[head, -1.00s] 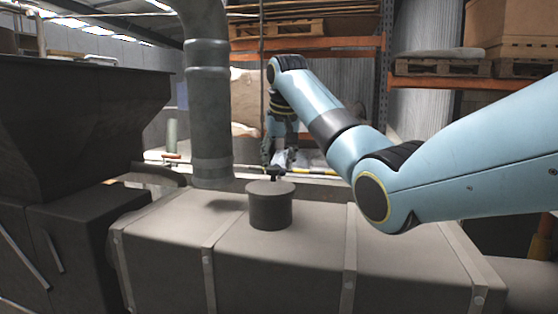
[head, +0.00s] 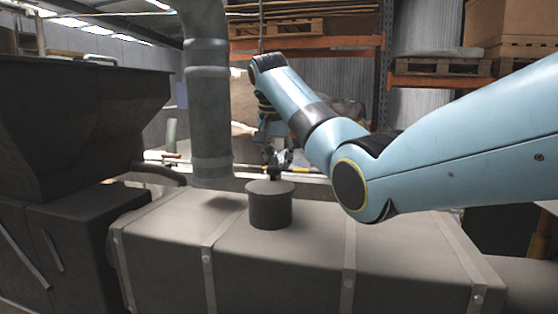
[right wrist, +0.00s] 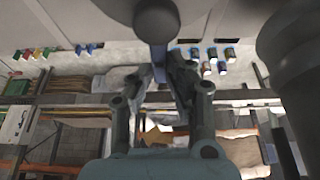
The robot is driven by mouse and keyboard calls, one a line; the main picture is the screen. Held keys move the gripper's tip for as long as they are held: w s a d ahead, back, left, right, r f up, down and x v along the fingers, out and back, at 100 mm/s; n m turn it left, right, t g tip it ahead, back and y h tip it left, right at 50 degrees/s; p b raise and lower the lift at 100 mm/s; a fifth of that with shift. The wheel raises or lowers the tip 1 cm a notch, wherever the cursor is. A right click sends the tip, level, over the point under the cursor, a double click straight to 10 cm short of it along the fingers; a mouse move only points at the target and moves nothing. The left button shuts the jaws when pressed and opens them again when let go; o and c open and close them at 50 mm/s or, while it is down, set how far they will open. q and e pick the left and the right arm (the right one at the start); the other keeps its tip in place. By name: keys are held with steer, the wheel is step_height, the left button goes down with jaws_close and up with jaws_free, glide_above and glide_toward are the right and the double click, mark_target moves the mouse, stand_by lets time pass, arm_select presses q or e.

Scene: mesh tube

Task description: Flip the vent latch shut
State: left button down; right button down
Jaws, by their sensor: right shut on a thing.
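The vent (head: 270,207) is a short dark round stub with a flat lid on top of the grey strapped tank. The small dark latch (head: 275,174) rises at the lid's far side, partly hidden by my fingers. My right gripper (head: 277,160) is just above and behind the lid. How far the latch is tilted is hard to tell. My left gripper is out of view.
A thick grey vertical pipe (head: 208,100) stands close left of my right gripper. A large dark hopper (head: 75,120) fills the left side. The tank (head: 300,265) fills the foreground. Shelving with pallets (head: 440,68) stands behind.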

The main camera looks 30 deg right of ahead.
steer(key=c, duration=1.3)
jaws_free()
steer(key=shift+v, duration=3.75)
steer(key=shift+w, duration=0.1)
